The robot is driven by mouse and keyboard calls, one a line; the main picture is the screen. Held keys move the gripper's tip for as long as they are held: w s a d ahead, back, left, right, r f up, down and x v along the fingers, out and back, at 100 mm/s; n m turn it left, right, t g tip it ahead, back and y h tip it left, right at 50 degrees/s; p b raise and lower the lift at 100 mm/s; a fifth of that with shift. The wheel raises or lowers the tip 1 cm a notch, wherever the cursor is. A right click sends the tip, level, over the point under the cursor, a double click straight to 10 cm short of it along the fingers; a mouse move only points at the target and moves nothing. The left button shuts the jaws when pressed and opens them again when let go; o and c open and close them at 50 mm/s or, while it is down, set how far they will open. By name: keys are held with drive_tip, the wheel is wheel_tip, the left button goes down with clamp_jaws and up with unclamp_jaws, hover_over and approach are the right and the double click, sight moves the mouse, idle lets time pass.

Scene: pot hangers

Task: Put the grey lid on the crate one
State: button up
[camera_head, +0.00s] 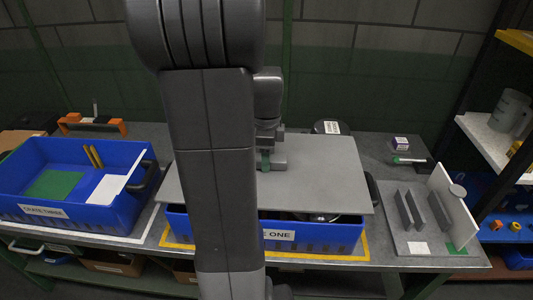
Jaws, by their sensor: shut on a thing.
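The grey lid (320,175) is a large flat plate over the blue crate one (335,238). Crate one bears a label partly hidden by my arm, with "ONE" showing. The lid covers most of the crate's opening, but a gap shows along the front, with dark and shiny things inside. The lid's left and right edges reach past the crate's walls. Whether the lid touches the far rim cannot be told. My gripper (271,163) is shut on the lid near its far edge, partly hidden behind my arm.
Blue crate three (110,218), holding a green sheet, a white card and yellow sticks, stands at the left. A grey rack with upright plates (425,215) stands at the right. Crate one stands within a yellow outline (345,258). A dark round thing (326,127) lies behind the lid.

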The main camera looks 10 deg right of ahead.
drive_tip(key=shift+f+b, duration=1.25)
drive_tip(key=shift+f, duration=0.95)
drive_tip(key=o, duration=1.4)
drive_tip(key=shift+c, duration=0.2)
wheel_tip(320, 180, up, 14)
drive_tip(key=shift+f, duration=0.1)
